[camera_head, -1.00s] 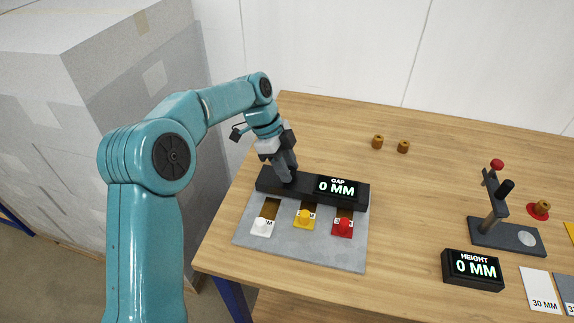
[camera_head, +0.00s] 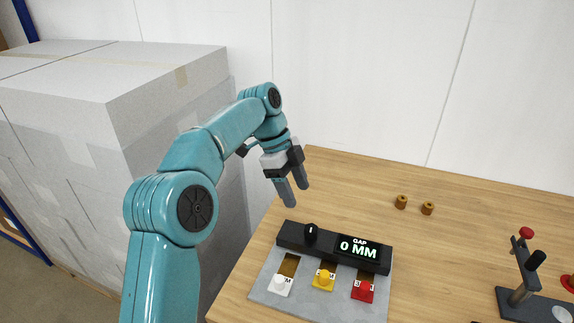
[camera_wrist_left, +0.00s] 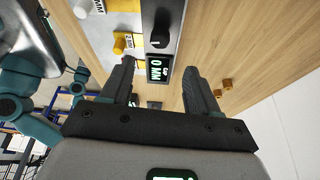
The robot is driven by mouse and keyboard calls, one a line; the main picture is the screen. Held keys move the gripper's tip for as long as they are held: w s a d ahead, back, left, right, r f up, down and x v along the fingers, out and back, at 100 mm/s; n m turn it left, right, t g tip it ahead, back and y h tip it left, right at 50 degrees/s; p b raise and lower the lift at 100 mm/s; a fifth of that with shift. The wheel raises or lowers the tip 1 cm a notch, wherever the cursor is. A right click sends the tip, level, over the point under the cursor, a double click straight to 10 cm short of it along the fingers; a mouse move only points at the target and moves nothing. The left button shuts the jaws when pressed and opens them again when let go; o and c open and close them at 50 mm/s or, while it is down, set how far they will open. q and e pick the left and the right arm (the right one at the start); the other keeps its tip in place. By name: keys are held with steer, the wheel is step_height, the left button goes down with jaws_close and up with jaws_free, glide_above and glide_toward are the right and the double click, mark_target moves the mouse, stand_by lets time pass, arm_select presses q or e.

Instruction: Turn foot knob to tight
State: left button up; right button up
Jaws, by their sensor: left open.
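The mark looks roughly upright in the head view. The knob (camera_wrist_left: 160,38) also shows in the wrist view, beyond the fingertips. My left gripper (camera_head: 296,196) is open and empty, above and behind the knob and apart from it. Its two fingers (camera_wrist_left: 159,63) are spread wide in the wrist view. My right gripper is not in view.
A grey plate (camera_head: 318,305) in front of the bar carries a white (camera_head: 281,285), a yellow (camera_head: 324,279) and a red (camera_head: 363,290) knobbed piece. Two brown pegs (camera_head: 401,202) stand behind. A dark stand (camera_head: 526,270) is at right. A wrapped stack (camera_head: 110,130) is left of the table.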

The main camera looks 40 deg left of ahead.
arm_select(q)
steer(key=p+v, duration=0.1)
steer(key=v, duration=0.4)
steer(key=shift+a+r+p, duration=0.15)
steer(key=shift+r+p, duration=0.2)
